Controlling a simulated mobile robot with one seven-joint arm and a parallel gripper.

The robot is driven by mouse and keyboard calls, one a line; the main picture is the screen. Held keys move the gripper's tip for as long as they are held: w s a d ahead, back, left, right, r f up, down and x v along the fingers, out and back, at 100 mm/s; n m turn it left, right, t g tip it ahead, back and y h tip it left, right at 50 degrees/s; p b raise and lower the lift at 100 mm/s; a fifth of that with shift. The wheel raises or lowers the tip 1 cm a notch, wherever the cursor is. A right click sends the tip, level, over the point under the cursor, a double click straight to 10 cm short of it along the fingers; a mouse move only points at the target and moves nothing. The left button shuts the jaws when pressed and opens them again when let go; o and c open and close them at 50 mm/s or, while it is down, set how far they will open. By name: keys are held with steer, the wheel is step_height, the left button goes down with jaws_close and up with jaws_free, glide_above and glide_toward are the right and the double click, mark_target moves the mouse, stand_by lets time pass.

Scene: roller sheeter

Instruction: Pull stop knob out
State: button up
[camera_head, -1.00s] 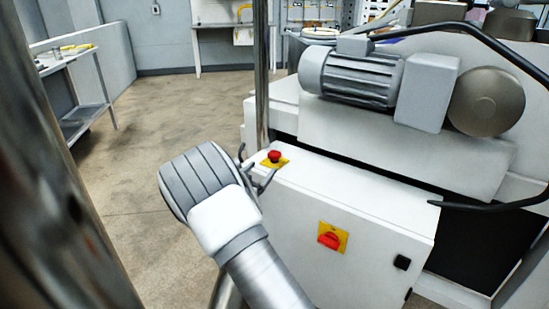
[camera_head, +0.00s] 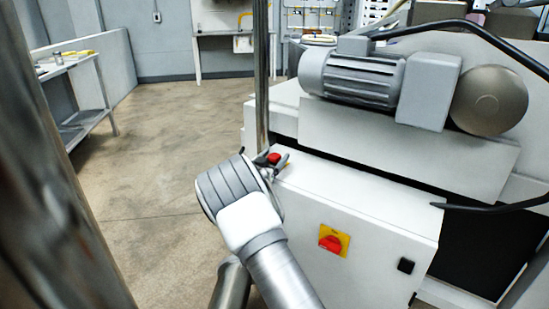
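The red stop knob (camera_head: 274,158) stands on top of the white cabinet, at its far left corner. Its yellow base plate is mostly hidden behind my gripper. My gripper (camera_head: 272,162) is at the knob, with one dark finger on the near left side and the other on the right. The fingers look apart around the knob. I cannot tell whether they touch it. My grey wrist (camera_head: 230,190) hides part of the cabinet's left edge.
A red rotary switch (camera_head: 331,241) on a yellow plate and a black latch (camera_head: 405,265) are on the cabinet front. A grey motor (camera_head: 352,75) sits above and behind. A vertical metal post (camera_head: 262,80) stands close behind the knob. Open floor lies to the left.

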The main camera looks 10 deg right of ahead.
jaws_close()
stand_by(0.3)
steer(key=shift+r+p, duration=0.35)
steer(key=shift+r, duration=0.25)
steer(key=shift+o, duration=0.7)
jaws_free()
